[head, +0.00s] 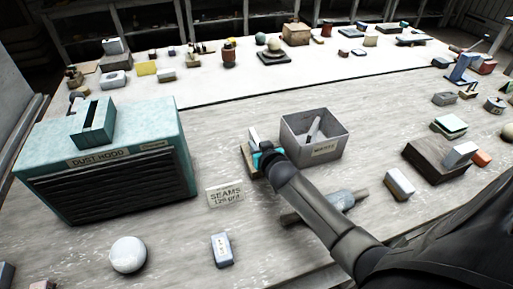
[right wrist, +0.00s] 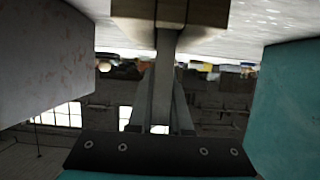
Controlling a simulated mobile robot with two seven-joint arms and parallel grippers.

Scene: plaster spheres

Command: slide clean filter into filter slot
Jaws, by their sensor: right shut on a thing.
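The teal dust hood (head: 60,145) stands at the left in the head view. A raised teal filter slot (head: 93,122) with a dark opening sits on its top. My right gripper (head: 262,152) is right of the hood, beside the grey bin. It is shut on a thin pale panel, apparently the clean filter (head: 254,137). In the right wrist view, the filter (right wrist: 167,45) is between the fingers (right wrist: 163,80), its far end at a wooden block (right wrist: 210,12). I cannot tell if it is clear of the block. My left gripper is not in view.
A grey bin (head: 298,142) with a pale piece inside stands close right of the gripper. A small sign (head: 226,195), a white sphere (head: 128,254) and a small pale block (head: 222,250) are in front. Bare tabletop lies between hood and gripper.

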